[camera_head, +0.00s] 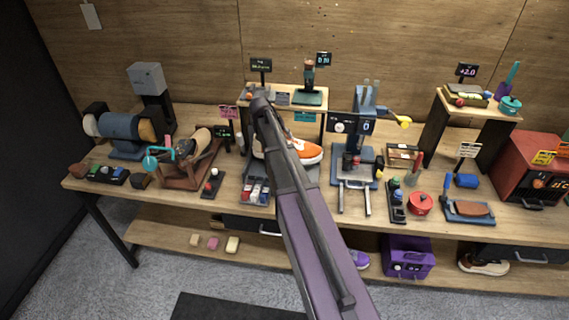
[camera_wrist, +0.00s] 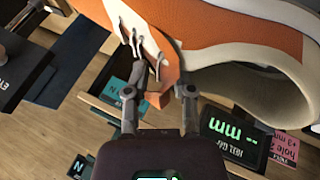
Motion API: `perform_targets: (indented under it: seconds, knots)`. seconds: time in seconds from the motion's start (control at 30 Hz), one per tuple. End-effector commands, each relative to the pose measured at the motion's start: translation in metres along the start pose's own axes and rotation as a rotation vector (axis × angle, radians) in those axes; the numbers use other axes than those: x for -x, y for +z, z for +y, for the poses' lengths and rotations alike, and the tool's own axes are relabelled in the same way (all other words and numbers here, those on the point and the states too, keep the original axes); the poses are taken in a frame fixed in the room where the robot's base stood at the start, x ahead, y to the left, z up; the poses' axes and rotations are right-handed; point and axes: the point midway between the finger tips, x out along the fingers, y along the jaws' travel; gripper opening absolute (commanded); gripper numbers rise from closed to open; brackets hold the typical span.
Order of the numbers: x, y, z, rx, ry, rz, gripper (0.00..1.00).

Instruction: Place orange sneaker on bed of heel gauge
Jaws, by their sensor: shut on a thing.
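The orange sneaker (camera_head: 308,151) has a white sole and shows beyond the end of my arm in the head view, partly hidden by it. In the wrist view the sneaker (camera_wrist: 245,22) fills the top, close to the camera, with its laces and pale opening showing. My gripper (camera_wrist: 163,80) is shut on an orange part of the sneaker between its fingertips. In the head view the arm hides the fingertips. I cannot tell for sure which device is the heel gauge; its bed is not clearly seen.
A black display reading in mm (camera_wrist: 234,137) stands beside a pink card (camera_wrist: 284,148). In the head view, a blue-grey device with two rails (camera_head: 358,165) stands right of the sneaker, a brown cradle (camera_head: 190,165) left. A small raised shelf (camera_head: 285,97) stands behind. The bench is crowded.

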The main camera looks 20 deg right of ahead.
Motion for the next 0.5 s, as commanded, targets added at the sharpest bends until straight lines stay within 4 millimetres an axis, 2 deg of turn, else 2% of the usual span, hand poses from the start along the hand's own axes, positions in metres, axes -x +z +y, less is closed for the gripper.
perform_targets:
  seconds: [0.5]
  knots:
    - [-0.042,0.016,-0.022,0.0,0.001,0.0,0.0]
